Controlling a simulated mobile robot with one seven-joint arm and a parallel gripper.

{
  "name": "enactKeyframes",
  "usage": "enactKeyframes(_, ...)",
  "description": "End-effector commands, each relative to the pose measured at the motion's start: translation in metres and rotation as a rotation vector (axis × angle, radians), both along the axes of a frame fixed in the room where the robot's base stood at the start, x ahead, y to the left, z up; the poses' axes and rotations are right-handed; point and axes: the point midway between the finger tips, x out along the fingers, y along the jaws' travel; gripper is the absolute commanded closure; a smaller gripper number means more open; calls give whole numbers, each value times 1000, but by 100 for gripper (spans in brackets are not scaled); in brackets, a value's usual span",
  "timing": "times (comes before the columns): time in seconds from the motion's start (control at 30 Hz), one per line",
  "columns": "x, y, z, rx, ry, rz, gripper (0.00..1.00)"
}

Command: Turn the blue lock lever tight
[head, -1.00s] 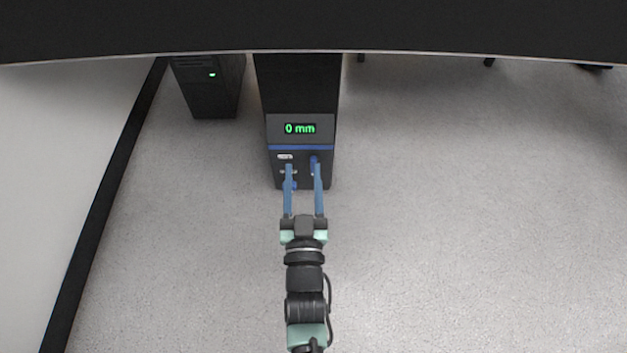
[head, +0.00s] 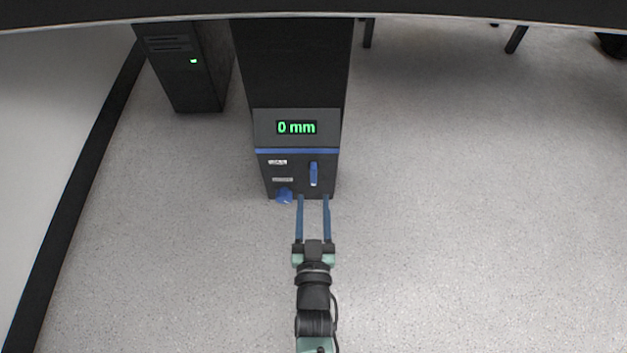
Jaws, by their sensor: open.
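The blue lock lever (head: 313,174) stands upright on the right side of the front panel of a dark column unit (head: 262,171). A blue knob (head: 284,196) sits lower left on the same panel. The display (head: 296,128) above reads "0 mm" in green. My gripper (head: 313,198) has two long blue fingers spread apart and empty. Its fingertips are just below the lever in the picture, by the panel's lower edge. They look apart from the lever; their exact distance from the panel is hard to tell.
A dark computer tower (head: 184,68) with a green light stands to the left behind the unit. A dark tabletop edge (head: 450,12) crosses the top of the view. A pale wall is at left. The floor (head: 460,200) to the right is clear.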

Motion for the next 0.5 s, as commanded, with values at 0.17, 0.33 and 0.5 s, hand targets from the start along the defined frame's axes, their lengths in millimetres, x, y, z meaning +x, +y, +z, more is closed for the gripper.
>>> enactKeyframes(0.17,37,0,-4,1,-4,-1,50)
enactKeyframes(0.33,59,0,-3,0,-1,0,50)
enactKeyframes(0.5,67,-1,-1,1,1,-1,50)
